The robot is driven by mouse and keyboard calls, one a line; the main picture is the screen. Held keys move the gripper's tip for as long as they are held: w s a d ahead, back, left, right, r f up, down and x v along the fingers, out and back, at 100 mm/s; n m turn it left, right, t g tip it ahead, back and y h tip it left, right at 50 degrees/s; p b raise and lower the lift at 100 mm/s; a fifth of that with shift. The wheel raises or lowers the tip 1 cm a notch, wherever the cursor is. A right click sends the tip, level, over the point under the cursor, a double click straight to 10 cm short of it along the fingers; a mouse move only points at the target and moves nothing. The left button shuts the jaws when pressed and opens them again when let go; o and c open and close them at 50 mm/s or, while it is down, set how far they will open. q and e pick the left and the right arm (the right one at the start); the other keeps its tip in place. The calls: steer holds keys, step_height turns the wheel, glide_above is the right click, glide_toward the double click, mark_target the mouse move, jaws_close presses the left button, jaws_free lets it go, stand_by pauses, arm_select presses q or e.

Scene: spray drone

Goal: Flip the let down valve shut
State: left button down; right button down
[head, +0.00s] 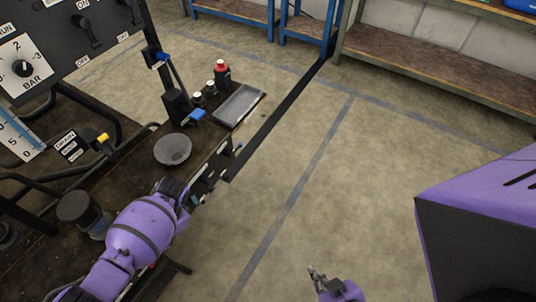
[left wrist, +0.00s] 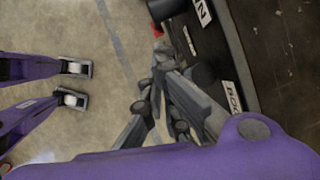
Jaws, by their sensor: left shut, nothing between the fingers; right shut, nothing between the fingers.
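No let down label is readable, so I cannot tell which handle is the let down valve. Among the handles in the head view are a yellow handle (head: 102,138) by a drain label, a blue handle (head: 198,114) on the bench and another blue handle (head: 162,56) on the upright post. My left gripper (head: 222,165) is at the bench's front edge, beside a black labelled panel. In the left wrist view its fingers (left wrist: 160,64) are together and empty, near a black knob (left wrist: 205,75) on the panel. My right gripper (head: 318,274) is shut and empty over the floor.
The bench holds a grey bowl (head: 173,149), a shallow tray (head: 238,105) and a red-capped bottle (head: 221,72). A panel with a bar dial (head: 22,68) stands at the upper left. The floor between is open.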

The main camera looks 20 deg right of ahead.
arm_select(q)
steer(key=v, duration=0.5)
steer(key=shift+w+d+r, duration=0.1)
steer(key=shift+d+r, duration=0.05)
steer(key=shift+r, duration=0.15)
